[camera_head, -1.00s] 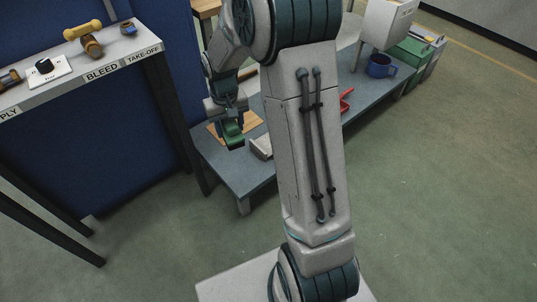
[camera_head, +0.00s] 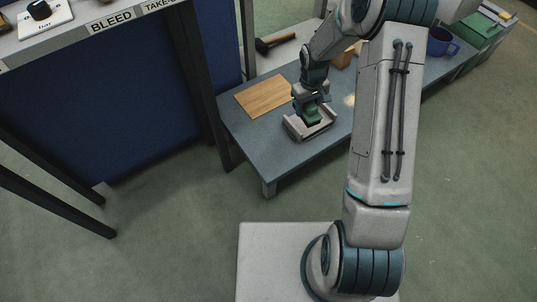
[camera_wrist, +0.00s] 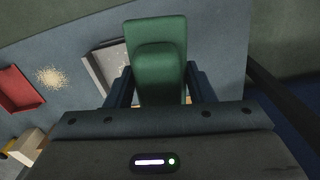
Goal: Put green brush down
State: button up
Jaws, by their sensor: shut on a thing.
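The green brush (camera_head: 311,112) is in my gripper (camera_head: 309,103). In the wrist view the green brush (camera_wrist: 157,50) shows as a rounded green block between the two dark fingers of my gripper (camera_wrist: 158,85), which are shut on it. In the head view the brush is over a grey shallow tray (camera_head: 291,127) on the low blue-grey table (camera_head: 270,152). I cannot tell whether the brush touches the tray. Part of the tray (camera_wrist: 97,72) also shows behind the brush in the wrist view. The brush's underside is hidden.
A wooden board (camera_head: 263,97) lies left of the tray. A hammer (camera_head: 275,42) lies behind. A red dustpan-like thing (camera_wrist: 18,90) and pale crumbs (camera_wrist: 50,77) show in the wrist view. The table's front left is clear.

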notch_tip(320, 180, down, 8)
jog(key=a+n+b, duration=0.2)
jog(key=a+f+b, duration=0.1)
jog(key=a+f, duration=0.1)
jog(key=a, duration=0.1)
jog(key=s+a+f+b, duration=0.1)
jog(key=a+f+b, duration=0.1)
jog(key=a, duration=0.2)
jog(key=s+a+f+b, duration=0.1)
jog(key=a+f, duration=0.1)
jog(key=a, duration=0.1)
jog(key=shift+a+f, duration=0.4)
jog(key=shift+f+b, duration=1.05)
jog(key=shift+f, duration=0.8)
jog(key=shift+f, duration=0.2)
jog(key=o, duration=0.9)
jog(key=shift+r, duration=0.1)
